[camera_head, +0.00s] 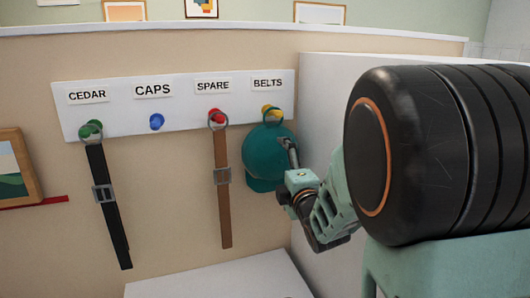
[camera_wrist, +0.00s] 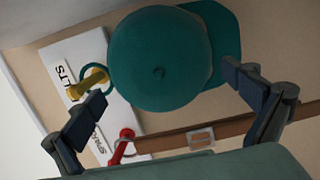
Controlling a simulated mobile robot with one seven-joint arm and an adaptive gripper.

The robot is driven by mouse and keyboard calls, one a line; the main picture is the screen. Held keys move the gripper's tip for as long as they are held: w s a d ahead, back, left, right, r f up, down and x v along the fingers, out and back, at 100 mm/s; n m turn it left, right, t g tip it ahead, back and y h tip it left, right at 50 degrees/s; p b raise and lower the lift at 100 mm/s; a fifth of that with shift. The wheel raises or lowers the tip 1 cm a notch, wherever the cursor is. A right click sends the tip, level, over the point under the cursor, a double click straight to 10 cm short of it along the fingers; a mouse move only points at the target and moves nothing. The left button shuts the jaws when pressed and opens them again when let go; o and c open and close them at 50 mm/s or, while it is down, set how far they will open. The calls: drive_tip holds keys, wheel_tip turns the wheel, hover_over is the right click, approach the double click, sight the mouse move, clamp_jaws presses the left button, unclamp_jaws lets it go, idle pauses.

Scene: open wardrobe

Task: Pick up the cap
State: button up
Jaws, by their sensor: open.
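A teal cap (camera_head: 268,157) hangs by a ring from the yellow peg (camera_head: 271,112) under the BELTS label. In the wrist view the cap (camera_wrist: 158,62) fills the upper middle, with its brim at the upper right and its ring around the yellow peg (camera_wrist: 88,84) at left. My gripper (camera_head: 290,150) is in front of the cap in the head view. In the wrist view my gripper (camera_wrist: 168,88) has its fingers spread apart, one on each side of the cap. I cannot tell whether either finger touches it.
A white peg board (camera_head: 185,106) holds a black belt (camera_head: 107,207) on the green peg, a bare blue peg (camera_head: 157,121) under CAPS, and a brown belt (camera_head: 222,200) on the red peg, close left of the cap. A white side panel (camera_head: 318,100) stands at right.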

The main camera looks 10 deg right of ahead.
drive_tip(key=shift+w+a+r+p, duration=0.15)
drive_tip(key=shift+w+p, duration=0.2)
drive_tip(key=shift+w, duration=0.8)
drive_tip(key=shift+w+a+f+p, duration=0.1)
drive_tip(key=shift+w+p, duration=0.25)
drive_tip(key=shift+w, duration=0.8)
drive_tip(key=shift+r, duration=0.1)
drive_tip(key=c, duration=1.2)
drive_tip(key=shift+r, duration=0.15)
